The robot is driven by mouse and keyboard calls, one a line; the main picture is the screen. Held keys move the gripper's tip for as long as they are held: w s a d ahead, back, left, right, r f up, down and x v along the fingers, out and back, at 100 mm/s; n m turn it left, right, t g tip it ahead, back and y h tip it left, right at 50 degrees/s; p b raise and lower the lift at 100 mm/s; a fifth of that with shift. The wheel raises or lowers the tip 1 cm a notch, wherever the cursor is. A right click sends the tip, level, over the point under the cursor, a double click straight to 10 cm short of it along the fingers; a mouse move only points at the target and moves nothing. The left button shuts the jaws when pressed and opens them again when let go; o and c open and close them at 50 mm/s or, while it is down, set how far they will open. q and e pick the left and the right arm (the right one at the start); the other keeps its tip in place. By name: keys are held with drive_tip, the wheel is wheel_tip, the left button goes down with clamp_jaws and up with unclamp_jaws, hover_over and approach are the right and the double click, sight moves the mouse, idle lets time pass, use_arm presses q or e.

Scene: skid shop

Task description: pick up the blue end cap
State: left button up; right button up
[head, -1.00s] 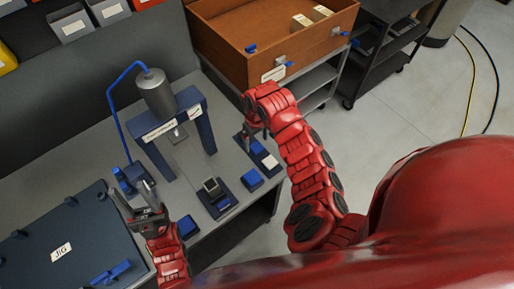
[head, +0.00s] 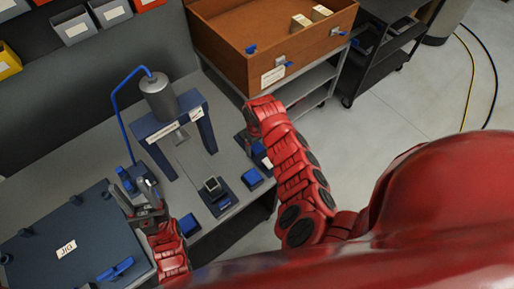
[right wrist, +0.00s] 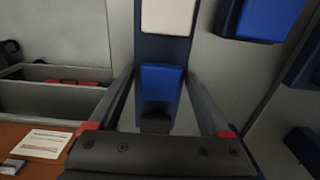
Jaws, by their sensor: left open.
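A blue piece that looks like the end cap (right wrist: 160,82) sits on a dark blue holder (right wrist: 152,50) with a cream pad. In the right wrist view it lies between the fingers of my right gripper (right wrist: 160,108), which is open, with a gap on each side. In the head view the blue piece (head: 258,148) is partly hidden by my right arm, and the right fingers are mostly hidden. My left gripper (head: 138,202) is open and empty near the jig board at the left.
A dark JIG board (head: 40,228) covers the bench's left. A press (head: 160,97) stands behind a small fixture (head: 218,194). Loose blue blocks (head: 252,178) (head: 189,225) lie nearby. A brown open box (head: 232,50) stands behind my right arm.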

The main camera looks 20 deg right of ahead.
drive_tip(key=c, duration=1.2)
drive_tip(key=shift+r, duration=0.1)
